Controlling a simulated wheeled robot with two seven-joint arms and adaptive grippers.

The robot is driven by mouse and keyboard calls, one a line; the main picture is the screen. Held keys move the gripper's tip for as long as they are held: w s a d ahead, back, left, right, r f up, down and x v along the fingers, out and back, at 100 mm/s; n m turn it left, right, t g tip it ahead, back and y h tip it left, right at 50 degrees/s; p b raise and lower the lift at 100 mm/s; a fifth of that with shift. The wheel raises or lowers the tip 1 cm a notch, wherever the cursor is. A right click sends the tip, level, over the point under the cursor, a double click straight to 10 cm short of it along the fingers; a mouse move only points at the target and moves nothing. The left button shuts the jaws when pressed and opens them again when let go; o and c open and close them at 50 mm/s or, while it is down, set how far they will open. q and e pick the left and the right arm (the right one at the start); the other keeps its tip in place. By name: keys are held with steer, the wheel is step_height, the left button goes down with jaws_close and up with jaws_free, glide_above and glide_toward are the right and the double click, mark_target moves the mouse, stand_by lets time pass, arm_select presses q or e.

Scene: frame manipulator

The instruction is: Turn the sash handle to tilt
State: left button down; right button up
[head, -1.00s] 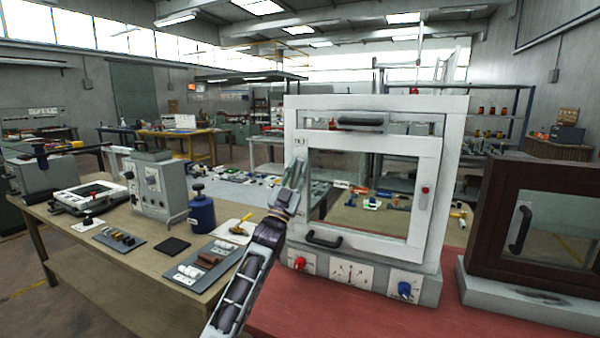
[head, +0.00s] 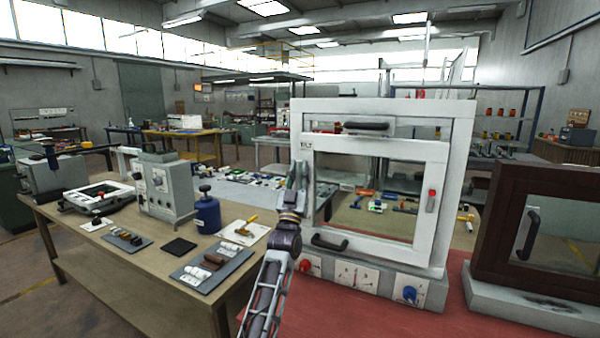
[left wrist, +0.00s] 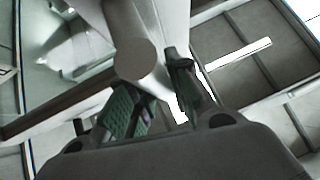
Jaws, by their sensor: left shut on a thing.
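The white sash (head: 428,165) sits in a white frame (head: 460,185) on the red bench. A small label (head: 305,147) is on its upper left corner. My left gripper (head: 301,172) is at the left stile of the sash, pointing up. In the left wrist view, its green-padded fingers (left wrist: 160,88) are shut around a pale lever with a round grey end (left wrist: 138,58), which looks like the sash handle. In the head view my gripper hides most of that handle, so its exact angle cannot be told. My right gripper is not in view.
Black pulls are on the top (head: 367,126) and bottom (head: 329,243) of the white unit. Its base carries a red knob (head: 305,265) and a blue knob (head: 409,294). A brown framed window (head: 490,225) stands close right. A wooden table (head: 130,268) with instruments is left.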

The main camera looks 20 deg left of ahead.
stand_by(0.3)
arm_select(q)
steer(key=c, duration=1.3)
jaws_free()
steer(key=v, duration=1.2)
